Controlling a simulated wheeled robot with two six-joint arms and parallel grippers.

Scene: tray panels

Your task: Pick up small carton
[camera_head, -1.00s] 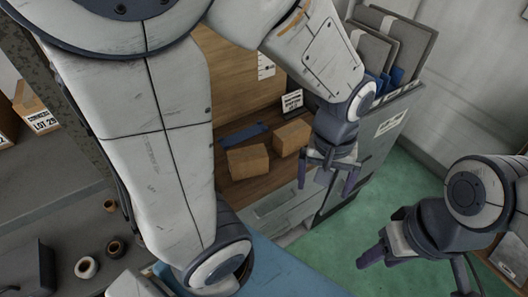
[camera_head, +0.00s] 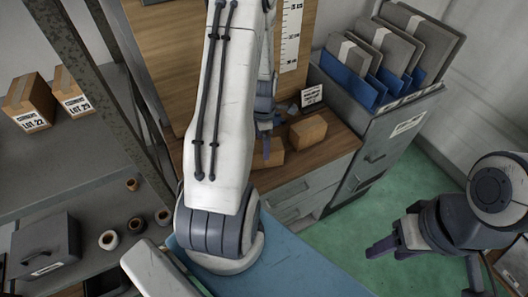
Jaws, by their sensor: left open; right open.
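Two small brown cartons sit on the wooden top of a grey cabinet. The right carton (camera_head: 309,131) is in full view and apart from my grippers. The left carton (camera_head: 273,158) is partly hidden behind my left arm and gripper. My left gripper (camera_head: 265,140) is open, with a finger showing in front of the left carton. I cannot tell whether it touches the carton. My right gripper (camera_head: 383,247) is open and empty over the green floor at the right, far from the cartons.
Grey and blue folders (camera_head: 395,50) stand in a metal cabinet (camera_head: 385,140) right of the cartons. A small sign (camera_head: 312,95) stands behind them. Labelled boxes (camera_head: 30,102), small rings (camera_head: 108,240) and a dark case (camera_head: 45,245) are on the left shelves.

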